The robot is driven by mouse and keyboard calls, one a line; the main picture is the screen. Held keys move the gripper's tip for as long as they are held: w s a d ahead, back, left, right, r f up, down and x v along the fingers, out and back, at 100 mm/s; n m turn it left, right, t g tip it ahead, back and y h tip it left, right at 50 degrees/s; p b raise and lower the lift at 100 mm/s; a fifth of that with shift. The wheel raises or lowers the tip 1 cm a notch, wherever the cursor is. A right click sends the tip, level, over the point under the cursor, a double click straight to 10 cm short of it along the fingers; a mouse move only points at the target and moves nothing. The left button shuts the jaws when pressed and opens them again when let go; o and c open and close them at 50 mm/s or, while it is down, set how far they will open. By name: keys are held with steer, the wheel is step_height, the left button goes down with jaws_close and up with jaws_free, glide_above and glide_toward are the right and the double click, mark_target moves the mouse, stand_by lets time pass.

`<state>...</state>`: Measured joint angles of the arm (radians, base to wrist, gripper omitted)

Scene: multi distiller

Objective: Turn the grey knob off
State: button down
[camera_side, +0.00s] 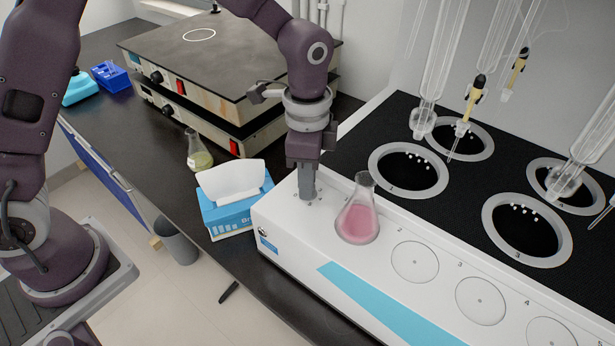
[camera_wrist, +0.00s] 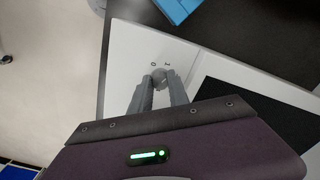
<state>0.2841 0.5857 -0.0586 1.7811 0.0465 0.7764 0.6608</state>
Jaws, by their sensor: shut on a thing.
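The grey knob (camera_wrist: 159,77) sits on the white top of the distiller, with small 0 and 1 marks just beyond it in the wrist view. My gripper (camera_wrist: 160,82) has its two fingers on either side of the knob, shut on it. In the side view my gripper (camera_side: 307,196) points straight down at the distiller's left end, and its fingers hide the knob there. The knob's exact pointing direction is too small to tell.
A flask of pink liquid (camera_side: 357,218) stands on the distiller (camera_side: 300,240) just right of my gripper. A blue tissue box (camera_side: 232,207) is close on the left. A flask of yellow-green liquid (camera_side: 198,152) and stacked hot plates (camera_side: 215,50) stand behind.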

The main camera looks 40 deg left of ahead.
steer(key=n, duration=0.7)
steer(key=shift+r, duration=0.1)
steer(key=n, duration=0.7)
steer(key=shift+d, duration=0.15)
steer(key=shift+n, duration=0.3)
steer(key=c, duration=1.3)
jaws_free()
steer(key=shift+o, duration=0.2)
